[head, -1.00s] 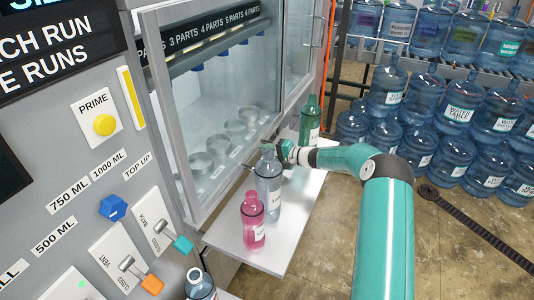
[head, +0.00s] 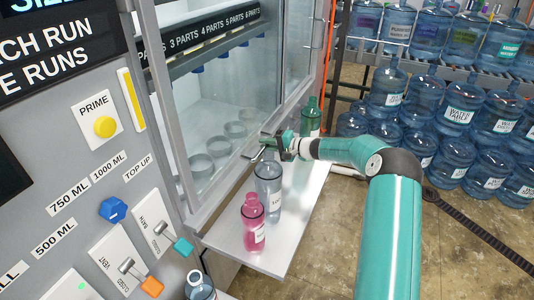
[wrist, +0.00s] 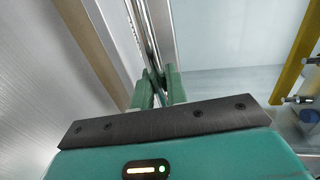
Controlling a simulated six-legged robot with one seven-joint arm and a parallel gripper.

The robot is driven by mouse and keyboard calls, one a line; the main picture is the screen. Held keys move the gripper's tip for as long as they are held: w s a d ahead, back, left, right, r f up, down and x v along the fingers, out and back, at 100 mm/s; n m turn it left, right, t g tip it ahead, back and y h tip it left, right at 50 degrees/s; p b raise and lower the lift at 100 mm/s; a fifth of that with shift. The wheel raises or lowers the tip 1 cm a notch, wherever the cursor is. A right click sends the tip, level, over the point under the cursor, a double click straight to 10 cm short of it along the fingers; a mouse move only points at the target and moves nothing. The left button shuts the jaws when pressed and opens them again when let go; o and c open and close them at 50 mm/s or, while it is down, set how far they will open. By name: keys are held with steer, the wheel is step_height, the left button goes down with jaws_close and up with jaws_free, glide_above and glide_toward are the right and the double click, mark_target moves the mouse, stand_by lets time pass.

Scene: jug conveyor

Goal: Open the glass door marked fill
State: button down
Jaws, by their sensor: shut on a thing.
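The glass door (head: 226,110) in a grey metal frame fronts the machine's cabinet. No "fill" marking is readable on it. Its thin metal handle (head: 256,153) is near the lower frame. My gripper (head: 272,146) is at this handle, above the small shelf. In the wrist view, the two green fingers (wrist: 159,88) are closed on a bright metal bar (wrist: 152,50), which appears to be the handle. The fingers hide the part of the bar between them. Pale cups (head: 202,165) show inside, behind the glass.
A pink bottle (head: 252,217), a clear bottle (head: 268,188) and a green bottle (head: 311,120) stand on the shelf (head: 250,245) below my gripper. The control panel (head: 70,160) is at left. Racked water jugs (head: 465,115) fill the right; floor lies between.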

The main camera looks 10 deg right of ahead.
glide_toward(250, 59)
steer(key=x, duration=0.4)
steer(key=shift+r, duration=0.1)
steer(key=c, duration=1.5)
jaws_free()
steer(key=shift+d, duration=0.1)
steer(key=v, duration=1.3)
steer(key=shift+s+d, duration=0.2)
steer(key=shift+a, duration=0.1)
